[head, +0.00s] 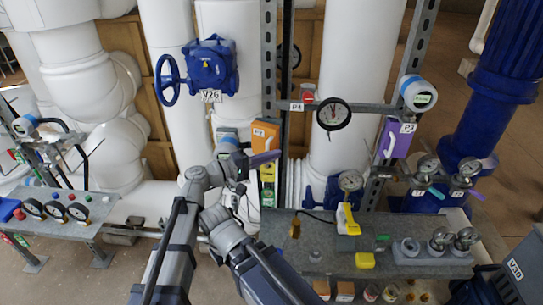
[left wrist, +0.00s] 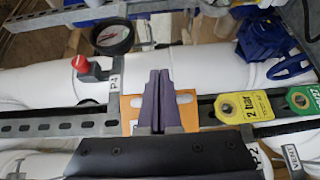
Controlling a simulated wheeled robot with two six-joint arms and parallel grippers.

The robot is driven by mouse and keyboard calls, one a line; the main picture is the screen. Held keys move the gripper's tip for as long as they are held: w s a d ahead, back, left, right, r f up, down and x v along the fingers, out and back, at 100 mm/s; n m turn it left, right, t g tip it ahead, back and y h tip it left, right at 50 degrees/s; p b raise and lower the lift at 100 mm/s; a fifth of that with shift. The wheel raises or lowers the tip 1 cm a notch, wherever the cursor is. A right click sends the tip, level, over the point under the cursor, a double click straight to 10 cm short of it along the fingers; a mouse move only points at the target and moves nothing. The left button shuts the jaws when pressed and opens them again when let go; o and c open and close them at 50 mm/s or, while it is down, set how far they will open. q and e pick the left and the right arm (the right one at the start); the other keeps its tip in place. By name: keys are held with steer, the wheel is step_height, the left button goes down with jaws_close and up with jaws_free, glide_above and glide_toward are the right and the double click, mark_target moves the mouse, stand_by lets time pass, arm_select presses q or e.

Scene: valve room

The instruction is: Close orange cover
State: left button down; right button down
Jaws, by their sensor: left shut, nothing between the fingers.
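The orange cover (head: 264,134) hangs on the left metal upright, with a pale handle on its face. In the left wrist view the orange cover (left wrist: 131,112) shows on both sides of my fingers, which hide its middle. My left gripper (head: 272,158) is shut and empty, its dark purple fingers across the lower edge of the cover in the head view. In the left wrist view the left gripper (left wrist: 159,78) points over the cover. I cannot tell whether they touch, or whether the cover is fully shut. My right gripper is not in view.
A purple cover (head: 398,137) hangs on the right upright. A yellow tag (left wrist: 243,107) hangs beside the orange cover. Close by are a black-rimmed gauge (head: 333,114), a red knob (left wrist: 80,63) and a blue valve (head: 208,63). A grey bench (head: 320,263) stands below.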

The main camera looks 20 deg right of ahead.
arm_select(q)
steer(key=shift+a, duration=0.15)
steer(key=s+a, duration=0.1)
steer(key=a, duration=0.6)
steer(key=shift+s+a, duration=0.2)
steer(key=shift+a, duration=0.05)
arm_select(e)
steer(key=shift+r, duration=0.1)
